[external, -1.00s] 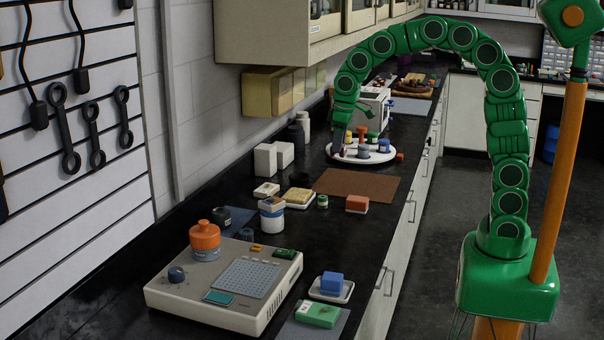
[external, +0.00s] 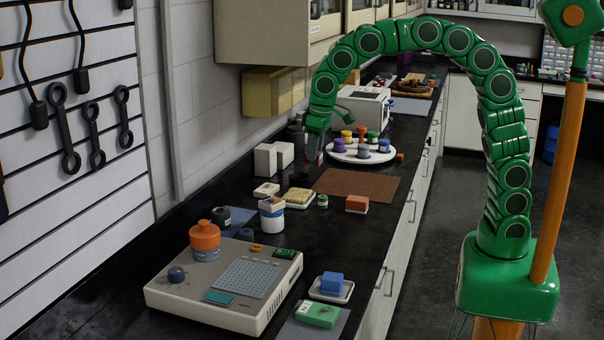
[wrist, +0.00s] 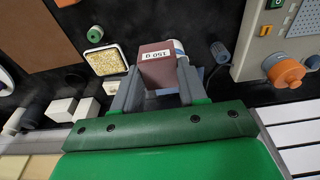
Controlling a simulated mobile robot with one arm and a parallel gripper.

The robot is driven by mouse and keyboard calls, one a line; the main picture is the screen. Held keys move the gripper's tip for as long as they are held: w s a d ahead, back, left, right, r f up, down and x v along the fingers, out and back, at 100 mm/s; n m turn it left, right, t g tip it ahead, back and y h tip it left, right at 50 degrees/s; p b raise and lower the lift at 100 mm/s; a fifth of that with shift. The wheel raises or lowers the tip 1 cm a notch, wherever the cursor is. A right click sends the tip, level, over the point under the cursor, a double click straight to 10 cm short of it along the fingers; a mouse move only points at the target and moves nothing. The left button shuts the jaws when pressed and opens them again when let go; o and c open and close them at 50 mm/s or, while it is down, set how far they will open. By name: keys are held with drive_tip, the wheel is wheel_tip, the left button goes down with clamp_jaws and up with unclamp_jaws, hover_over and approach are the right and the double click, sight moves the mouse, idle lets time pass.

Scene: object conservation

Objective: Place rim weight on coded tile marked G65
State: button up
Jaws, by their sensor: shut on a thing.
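My gripper (wrist: 157,92) is shut on a mauve-brown block (wrist: 157,66) with a white label reading "150 g". In the external view my gripper (external: 317,148) hangs over the black counter, left of the round white tray, and the block shows only as a small reddish patch below it. I cannot tell from its look alone whether the block is the rim weight. No G65 mark is readable. Flat pieces in view are a dark blue one (external: 238,214) behind the scale and a grey one (external: 293,329) under a green block.
The round white tray (external: 342,158) holds several coloured knobbed pieces. A brown mat (external: 357,184) lies mostly bare. A blue-and-white tub (external: 271,222), a yellow-topped dish (external: 298,198), white blocks (external: 266,160) and a scale (external: 225,297) with an orange-topped jar (external: 204,240) crowd the counter.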

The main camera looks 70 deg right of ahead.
drive_tip(key=w+f, duration=0.3)
drive_tip(key=w, duration=0.1)
drive_tip(key=w+a+f, duration=0.1)
drive_tip(key=w+f, duration=0.1)
drive_tip(key=w, duration=0.2)
drive_tip(key=w+a+f, duration=0.1)
drive_tip(key=w+f, duration=0.2)
drive_tip(key=w, duration=0.1)
drive_tip(key=shift+f, duration=0.3)
drive_tip(key=shift+w+f, duration=0.15)
drive_tip(key=shift+f, duration=0.05)
drive_tip(key=shift+w+f, duration=0.1)
drive_tip(key=shift+f, duration=1.55)
drive_tip(key=shift+f, duration=0.15)
drive_tip(key=o, duration=1.1)
